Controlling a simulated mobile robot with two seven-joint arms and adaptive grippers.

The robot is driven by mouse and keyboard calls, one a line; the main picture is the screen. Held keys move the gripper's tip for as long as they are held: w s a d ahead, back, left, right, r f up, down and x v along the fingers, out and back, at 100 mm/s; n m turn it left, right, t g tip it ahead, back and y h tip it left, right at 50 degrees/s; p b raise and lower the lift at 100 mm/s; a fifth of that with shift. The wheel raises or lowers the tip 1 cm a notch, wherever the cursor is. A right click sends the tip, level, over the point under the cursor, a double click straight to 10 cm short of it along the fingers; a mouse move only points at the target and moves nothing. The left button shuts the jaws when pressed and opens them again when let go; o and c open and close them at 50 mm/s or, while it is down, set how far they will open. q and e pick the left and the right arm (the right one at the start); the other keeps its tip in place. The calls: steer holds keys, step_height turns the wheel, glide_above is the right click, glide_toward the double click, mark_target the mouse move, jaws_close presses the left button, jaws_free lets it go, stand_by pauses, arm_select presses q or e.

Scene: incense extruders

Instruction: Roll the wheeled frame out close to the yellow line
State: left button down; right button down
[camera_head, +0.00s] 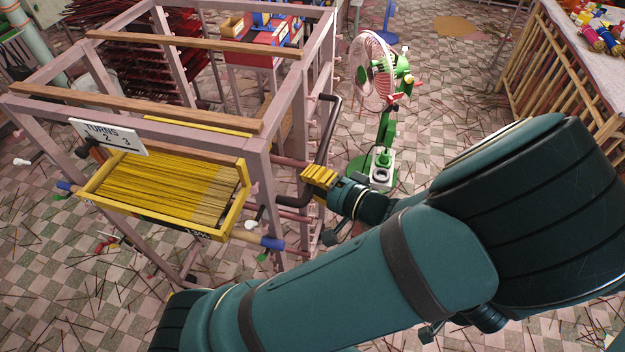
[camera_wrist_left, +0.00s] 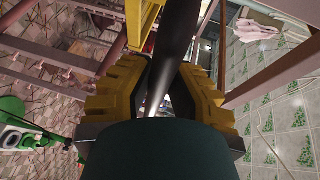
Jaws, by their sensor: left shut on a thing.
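The wheeled frame (camera_head: 262,165) is a tall pinkish open rack at the left of the head view, with wooden slats across its top. It carries a yellow-edged tray (camera_head: 168,190) of incense sticks and a white "TURNS" sign (camera_head: 108,136). A dark bent handle (camera_head: 325,130) stands out from its right side. My left gripper (camera_head: 318,177), with yellow fingers, is shut on this handle; the dark bar runs between the fingers (camera_wrist_left: 165,75) in the left wrist view. The frame's wheels are not clearly visible. I see no yellow line. My right gripper is not in view.
A green and white pedestal fan (camera_head: 376,75) stands just right of the frame. A slatted wooden table (camera_head: 550,80) with colourful spools is at the far right. Dark red stick racks (camera_head: 150,50) stand behind. The tiled floor is littered with sticks; open floor lies between fan and table.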

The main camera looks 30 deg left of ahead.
arm_select(q)
steer(key=c, duration=0.9)
jaws_free()
steer(key=shift+o, duration=0.2)
steer(key=v, duration=1.2)
